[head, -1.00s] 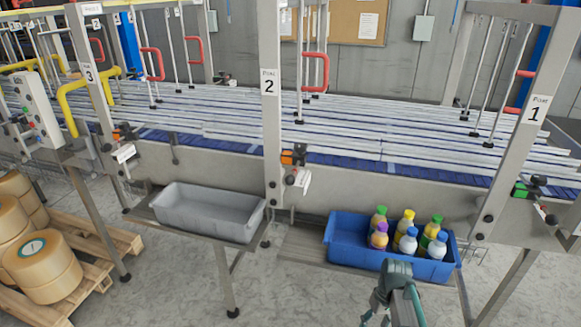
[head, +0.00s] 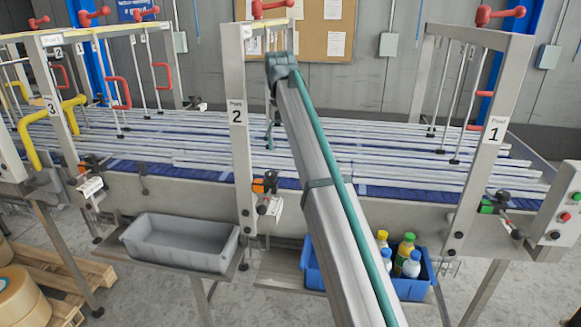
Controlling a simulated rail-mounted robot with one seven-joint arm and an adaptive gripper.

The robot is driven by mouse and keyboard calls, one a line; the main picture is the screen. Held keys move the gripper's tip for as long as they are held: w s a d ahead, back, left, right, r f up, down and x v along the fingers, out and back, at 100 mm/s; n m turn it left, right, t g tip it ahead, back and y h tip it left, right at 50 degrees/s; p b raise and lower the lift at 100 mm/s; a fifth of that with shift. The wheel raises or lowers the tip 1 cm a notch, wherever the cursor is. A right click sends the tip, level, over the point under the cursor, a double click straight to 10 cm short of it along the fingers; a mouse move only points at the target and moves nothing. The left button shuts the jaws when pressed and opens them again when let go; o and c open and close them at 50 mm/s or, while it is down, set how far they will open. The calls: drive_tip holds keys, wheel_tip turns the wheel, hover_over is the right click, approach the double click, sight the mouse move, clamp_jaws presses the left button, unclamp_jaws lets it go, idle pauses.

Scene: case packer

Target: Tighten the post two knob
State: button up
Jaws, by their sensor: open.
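Post 2 (head: 237,150) is a grey upright with a "2" label, left of centre in the head view. On its right side at rail height sits a small clamp unit with an orange block (head: 258,186) and a black knob (head: 271,178). A white tag and a red-tipped part show just below. Whether the knob is tight cannot be seen. A red handle (head: 270,6) tops the post. My arm rises from the bottom, right of the clamp, to a joint right of the post's upper part.
Post 1 (head: 492,140) has a green block (head: 487,207); post 3 (head: 57,125) has an orange one. A grey empty bin (head: 180,262) and a blue bin (head: 312,275) with bottles stand below the conveyor (head: 400,212). A control box (head: 560,205) stands at right.

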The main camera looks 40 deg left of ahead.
drive_tip(key=s+a+r, duration=0.2)
drive_tip(key=s+a, duration=0.1)
drive_tip(key=b, duration=0.5)
hover_over(271, 172)
wheel_tip(271, 172, down, 5)
drive_tip(key=shift+f, duration=0.15)
drive_tip(key=shift+f+p, duration=0.7)
drive_tip(key=shift+f, duration=1.95)
drive_tip(key=c, duration=1.1)
drive_tip(key=shift+c, duration=0.2)
